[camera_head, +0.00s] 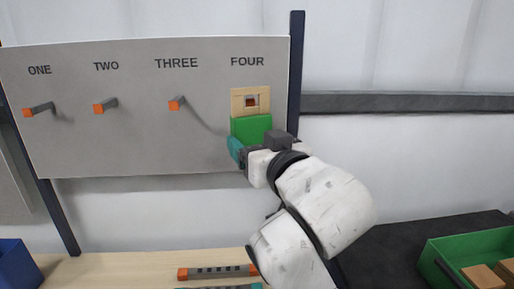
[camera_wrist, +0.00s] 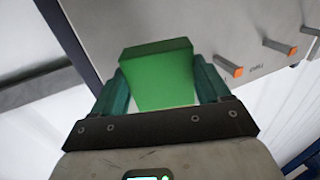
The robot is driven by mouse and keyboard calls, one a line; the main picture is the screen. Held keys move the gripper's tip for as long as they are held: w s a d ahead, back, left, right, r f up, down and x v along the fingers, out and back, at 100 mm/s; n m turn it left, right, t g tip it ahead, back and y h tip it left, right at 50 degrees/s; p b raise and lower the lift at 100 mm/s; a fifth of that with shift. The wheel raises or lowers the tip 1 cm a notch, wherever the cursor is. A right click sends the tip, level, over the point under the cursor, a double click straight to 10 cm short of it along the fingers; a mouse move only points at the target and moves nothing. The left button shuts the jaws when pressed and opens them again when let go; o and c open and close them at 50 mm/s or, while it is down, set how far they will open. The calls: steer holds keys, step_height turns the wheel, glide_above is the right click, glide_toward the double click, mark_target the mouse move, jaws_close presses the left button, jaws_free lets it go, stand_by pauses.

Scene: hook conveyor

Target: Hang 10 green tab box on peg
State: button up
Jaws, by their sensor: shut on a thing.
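A green box (camera_head: 251,128) with a tan tab (camera_head: 238,101) above it stands upright against the grey board under the label FOUR. The tab has a square hole, and the orange tip of peg four (camera_head: 251,102) shows inside it. How far the peg passes through the tab cannot be told. My gripper (camera_head: 237,147) is shut on the lower part of the green box. In the wrist view the green box (camera_wrist: 160,68) sits between my two teal fingers, and the tab is hidden behind it.
The grey board (camera_head: 130,145) bears orange-tipped pegs under ONE (camera_head: 29,112), TWO (camera_head: 99,108) and THREE (camera_head: 176,103), all bare. A green bin (camera_head: 447,247) with tan-topped boxes stands at lower right. A blue bin (camera_head: 14,266) is at lower left. An orange tool-like bar (camera_head: 217,272) lies on the wooden table.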

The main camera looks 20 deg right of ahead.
steer(key=shift+w+d+f+b, duration=0.15)
steer(key=shift+w+d, duration=0.1)
steer(key=shift+w, duration=0.6)
steer(key=shift+w+d+f+b, duration=0.2)
steer(key=shift+w+d, duration=0.1)
steer(key=shift+w, duration=0.55)
steer(key=shift+w+d+f+b, duration=0.15)
steer(key=shift+w+d, duration=0.1)
steer(key=shift+w, duration=0.6)
steer(key=o, duration=1.2)
steer(key=s+b, duration=0.1)
steer(key=s, duration=0.9)
steer(key=shift+s+d, duration=0.1)
steer(key=shift+s, duration=0.3)
